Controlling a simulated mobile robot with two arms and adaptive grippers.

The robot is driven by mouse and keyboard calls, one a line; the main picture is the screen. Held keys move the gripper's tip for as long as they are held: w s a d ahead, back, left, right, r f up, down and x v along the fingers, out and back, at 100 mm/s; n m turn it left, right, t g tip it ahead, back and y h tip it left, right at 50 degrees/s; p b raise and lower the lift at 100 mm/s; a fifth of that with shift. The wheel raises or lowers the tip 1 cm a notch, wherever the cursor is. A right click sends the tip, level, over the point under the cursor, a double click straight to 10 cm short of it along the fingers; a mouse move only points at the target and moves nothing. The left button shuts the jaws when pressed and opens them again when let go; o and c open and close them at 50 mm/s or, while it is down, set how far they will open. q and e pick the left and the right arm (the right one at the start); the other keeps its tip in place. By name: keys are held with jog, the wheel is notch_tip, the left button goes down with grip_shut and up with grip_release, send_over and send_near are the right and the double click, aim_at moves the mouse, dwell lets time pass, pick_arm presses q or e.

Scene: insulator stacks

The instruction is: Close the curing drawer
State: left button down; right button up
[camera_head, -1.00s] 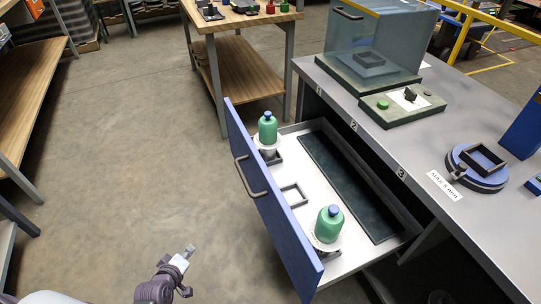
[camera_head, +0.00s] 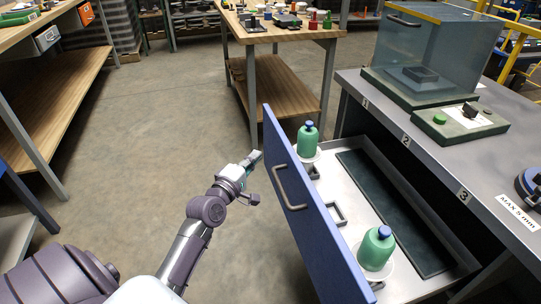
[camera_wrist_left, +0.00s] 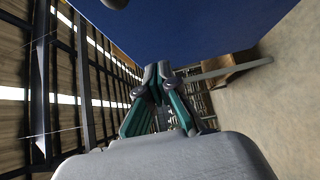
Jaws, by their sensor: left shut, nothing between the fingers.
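The curing drawer stands pulled out from the grey bench, its blue front (camera_head: 318,232) facing left. A grey bar handle (camera_head: 285,190) is on that front. Inside are two green bottles with blue caps, one at the far end (camera_head: 307,140) and one at the near end (camera_head: 376,248). My left gripper (camera_head: 257,156) is shut and empty, just left of the drawer front near its far end, apart from the handle. In the left wrist view its fingertips (camera_wrist_left: 158,72) are together, with the blue front (camera_wrist_left: 200,30) above them. My right gripper is not in view.
The bench top (camera_head: 410,165) carries a clear box (camera_head: 430,55) and a green-button panel (camera_head: 460,122). A wooden table (camera_head: 285,32) with small items stands behind the drawer. A wooden shelf bench (camera_head: 60,100) is at left. Floor between them is free.

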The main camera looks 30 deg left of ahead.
aim_at(276, 146)
pick_arm(q)
jog(key=shift+w+d, duration=0.4)
jog(key=shift+w, duration=0.3)
jog(key=shift+w+d, duration=0.45)
jog(key=shift+w, duration=0.25)
jog(key=shift+w+d, duration=0.4)
jog(key=shift+w, duration=0.3)
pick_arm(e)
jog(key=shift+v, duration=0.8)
